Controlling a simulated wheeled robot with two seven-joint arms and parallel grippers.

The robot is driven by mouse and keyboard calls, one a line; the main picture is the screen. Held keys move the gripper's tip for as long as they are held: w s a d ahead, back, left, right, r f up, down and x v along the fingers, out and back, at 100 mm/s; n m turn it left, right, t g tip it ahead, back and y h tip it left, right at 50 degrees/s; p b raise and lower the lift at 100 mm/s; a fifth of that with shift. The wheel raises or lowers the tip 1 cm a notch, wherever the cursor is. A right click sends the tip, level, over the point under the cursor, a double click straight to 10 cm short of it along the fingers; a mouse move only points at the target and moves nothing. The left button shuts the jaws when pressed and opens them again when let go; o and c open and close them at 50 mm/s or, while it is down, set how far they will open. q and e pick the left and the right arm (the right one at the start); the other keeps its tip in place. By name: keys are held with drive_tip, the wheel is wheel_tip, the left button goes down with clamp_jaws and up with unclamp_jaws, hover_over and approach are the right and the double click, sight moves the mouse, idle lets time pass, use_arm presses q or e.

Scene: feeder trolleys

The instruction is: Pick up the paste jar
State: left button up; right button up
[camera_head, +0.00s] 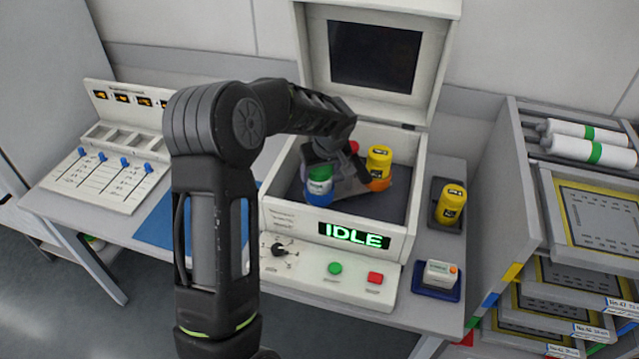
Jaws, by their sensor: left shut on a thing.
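An open-lidded white machine (276,216) with a lit "IDLE" display stands in the middle of the view. A jar with a green top and blue body (319,187) is inside its box, at the left. My left gripper (330,175) reaches down into the box from above and appears shut on this jar. The fingers are partly hidden, and I cannot tell whether the jar is clear of the box floor. A yellow-topped jar with an orange lower part (379,163) stands just to the right. A small red-topped thing (354,157) shows behind the gripper. My right gripper is not in view.
Another yellow jar (451,204) sits in a dark holder right of the machine. A small white box (440,274) sits in a blue tray in front of it. A panel with blue sliders (105,175) is at left, and a rack with trays (600,215) at right.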

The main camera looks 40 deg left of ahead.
use_arm(q)
clamp_jaws()
drive_tip(key=shift+r, duration=0.1)
drive_tip(key=shift+w+r, duration=0.1)
drive_tip(key=shift+r, duration=0.15)
wheel_tip(320, 180, up, 9)
drive_tip(key=shift+b, duration=0.95)
drive_tip(key=shift+r, duration=0.25)
